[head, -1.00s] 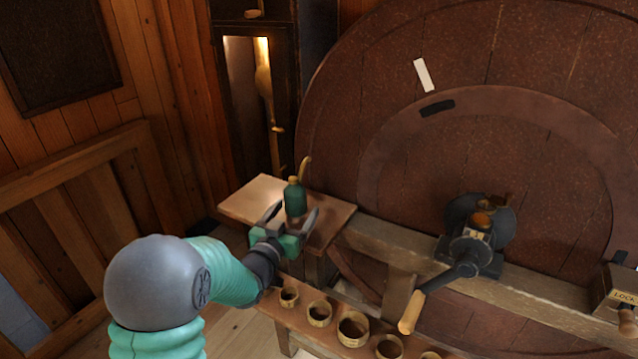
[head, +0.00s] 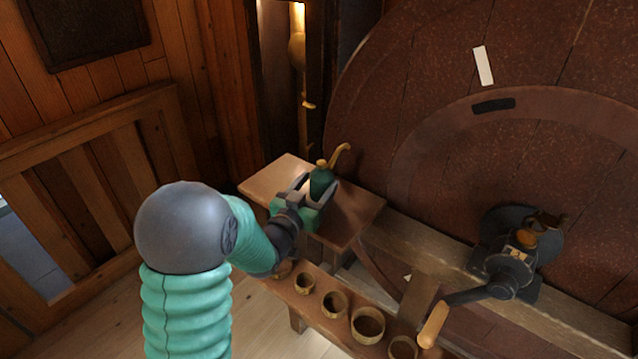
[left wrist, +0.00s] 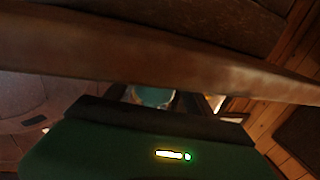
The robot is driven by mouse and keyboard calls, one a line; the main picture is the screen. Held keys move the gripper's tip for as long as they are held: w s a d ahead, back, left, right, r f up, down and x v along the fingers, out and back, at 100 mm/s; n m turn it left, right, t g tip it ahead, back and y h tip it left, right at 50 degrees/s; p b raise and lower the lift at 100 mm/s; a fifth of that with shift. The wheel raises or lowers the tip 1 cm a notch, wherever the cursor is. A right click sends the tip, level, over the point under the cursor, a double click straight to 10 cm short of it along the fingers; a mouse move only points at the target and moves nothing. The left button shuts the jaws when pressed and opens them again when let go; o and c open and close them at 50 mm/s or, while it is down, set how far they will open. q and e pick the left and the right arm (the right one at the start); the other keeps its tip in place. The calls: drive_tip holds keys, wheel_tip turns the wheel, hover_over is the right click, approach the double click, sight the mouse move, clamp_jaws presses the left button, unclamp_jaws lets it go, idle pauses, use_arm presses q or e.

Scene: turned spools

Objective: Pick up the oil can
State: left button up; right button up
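The oil can (head: 321,181) is dark green with a brass top and a curved brass spout that points right in the head view. It is at the small wooden table (head: 355,207), and its lower part is hidden by my left gripper (head: 312,190). The gripper's fingers reach to both sides of the can's body. I cannot see whether they press on it. In the left wrist view a small round teal shape, probably the can (left wrist: 152,96), shows beyond the dark gripper body. My right gripper is not in view.
A low bench (head: 318,318) with several round wooden cups runs in front of the table. A huge wooden wheel (head: 450,120) stands behind, with a crank handle (head: 434,324) at right. A wooden railing (head: 90,125) stands at left.

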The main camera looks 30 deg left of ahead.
use_arm(q)
drive_tip(key=shift+w+a+f, duration=0.1)
drive_tip(key=shift+w+f, duration=0.15)
drive_tip(key=shift+w, duration=0.05)
drive_tip(key=shift+c, duration=1.1)
drive_tip(key=shift+w+f, duration=0.15)
drive_tip(key=shift+w, duration=0.1)
drive_tip(key=shift+c, duration=1.2)
drive_tip(key=shift+d, duration=0.45)
drive_tip(key=shift+c, duration=1.2)
drive_tip(key=shift+s+d+r, duration=0.15)
drive_tip(key=shift+d+r, duration=0.2)
drive_tip(key=shift+d, duration=0.05)
drive_tip(key=c, duration=0.4)
drive_tip(key=shift+a, duration=0.1)
